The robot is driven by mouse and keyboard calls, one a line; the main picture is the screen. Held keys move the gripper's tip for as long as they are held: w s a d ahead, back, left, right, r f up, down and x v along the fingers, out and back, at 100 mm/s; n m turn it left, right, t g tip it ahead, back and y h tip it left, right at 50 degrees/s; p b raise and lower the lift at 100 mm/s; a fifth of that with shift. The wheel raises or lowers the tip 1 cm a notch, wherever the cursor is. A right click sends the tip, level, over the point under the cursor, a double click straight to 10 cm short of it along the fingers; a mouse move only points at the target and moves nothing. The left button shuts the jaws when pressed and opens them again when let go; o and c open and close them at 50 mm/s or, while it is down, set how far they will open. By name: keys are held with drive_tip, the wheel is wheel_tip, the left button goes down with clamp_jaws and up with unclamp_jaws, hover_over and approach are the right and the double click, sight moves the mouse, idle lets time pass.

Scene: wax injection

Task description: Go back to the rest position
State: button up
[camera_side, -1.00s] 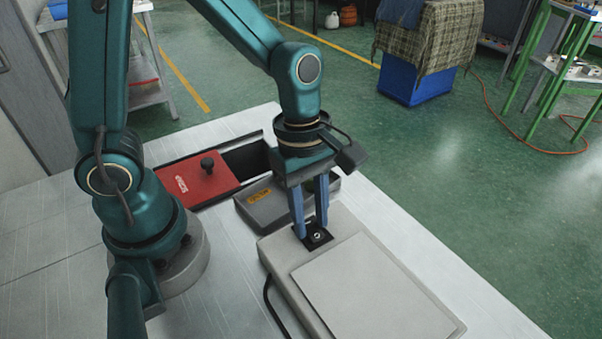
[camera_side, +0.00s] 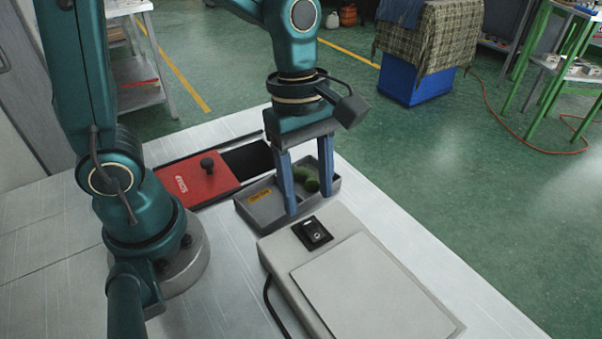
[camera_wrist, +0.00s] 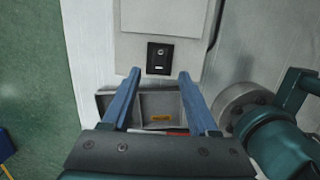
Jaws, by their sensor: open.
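My gripper (camera_side: 307,208) has two blue fingers. They are apart with nothing between them, so it is open and empty. In the side view it hangs above the grey tray, just behind the black switch. In the wrist view the fingers of my gripper (camera_wrist: 157,82) spread on either side, below the black switch (camera_wrist: 160,58) and over the grey tray (camera_wrist: 150,95).
The grey tray (camera_side: 262,208) with a yellow label holds green pieces (camera_side: 306,179). A red lid (camera_side: 196,181) with a black knob partly covers a dark opening (camera_side: 250,160). A black cable runs along the machine's left side. The table's right edge is clear.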

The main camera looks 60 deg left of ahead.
drive_tip(key=shift+r, duration=0.1)
drive_tip(key=shift+w+a+r+t, duration=0.15)
drive_tip(key=shift+r+t, duration=0.15)
drive_tip(key=shift+r, duration=0.25)
drive_tip(key=shift+a+r+t, duration=0.1)
drive_tip(key=shift+r+t, duration=0.2)
drive_tip(key=shift+r, duration=0.2)
drive_tip(key=s+a+r+m+t+y, duration=0.1)
drive_tip(key=s+a+m+t, duration=0.1)
drive_tip(key=m, duration=0.7)
drive_tip(key=s+a+r+m+t, duration=0.2)
drive_tip(key=s+a+m, duration=0.1)
drive_tip(key=m, duration=0.6)
drive_tip(key=shift+s+r+y, duration=0.25)
drive_tip(key=shift+y, duration=0.15)
drive_tip(key=shift+a, duration=0.1)
